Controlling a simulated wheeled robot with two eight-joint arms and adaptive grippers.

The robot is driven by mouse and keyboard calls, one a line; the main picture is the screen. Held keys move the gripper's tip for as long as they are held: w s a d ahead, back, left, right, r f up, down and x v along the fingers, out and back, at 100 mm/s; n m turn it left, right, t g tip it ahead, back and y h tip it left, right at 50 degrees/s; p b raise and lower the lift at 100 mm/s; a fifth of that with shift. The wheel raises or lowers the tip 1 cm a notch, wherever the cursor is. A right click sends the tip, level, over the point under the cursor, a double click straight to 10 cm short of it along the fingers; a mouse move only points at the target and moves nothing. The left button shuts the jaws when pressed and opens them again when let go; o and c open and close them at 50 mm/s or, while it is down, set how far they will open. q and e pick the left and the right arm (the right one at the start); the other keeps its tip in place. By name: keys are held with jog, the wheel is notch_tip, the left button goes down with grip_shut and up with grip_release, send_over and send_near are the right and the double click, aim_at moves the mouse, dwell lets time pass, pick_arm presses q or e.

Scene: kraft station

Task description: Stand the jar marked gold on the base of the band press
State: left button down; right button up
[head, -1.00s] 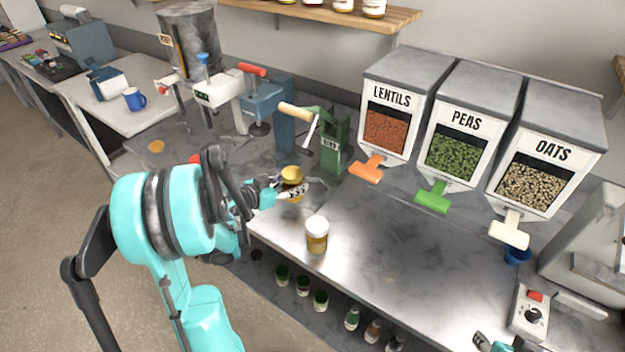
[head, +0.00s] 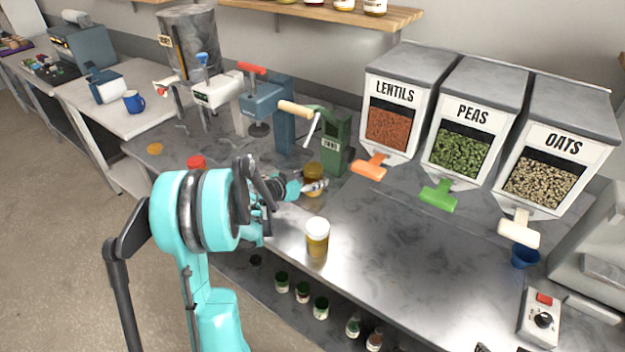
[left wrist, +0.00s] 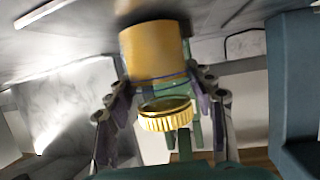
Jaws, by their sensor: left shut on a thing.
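My left gripper (head: 312,188) is shut on an amber jar (head: 313,173), upright, in front of the green press (head: 337,143). The left wrist view is upside down and shows the jar's gold lid (left wrist: 167,116) and yellow body (left wrist: 155,50) between the fingers. I cannot read a mark on the jar, nor tell whether its bottom touches anything. The green press has a cream-handled lever and a small label that is hard to read. Its base is partly hidden by the jar and gripper. Only a dark scrap of my right gripper (head: 482,348) shows at the bottom edge.
A white-lidded amber jar (head: 317,237) stands near the counter's front edge. A blue press (head: 285,120) stands left of the green one. A red-topped thing (head: 197,162) is behind my arm. The lentils dispenser (head: 395,110) stands to the right. The counter's middle right is clear.

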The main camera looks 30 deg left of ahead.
pick_arm(q)
jog(key=shift+f, duration=0.1)
jog(key=c, duration=0.6)
grip_release()
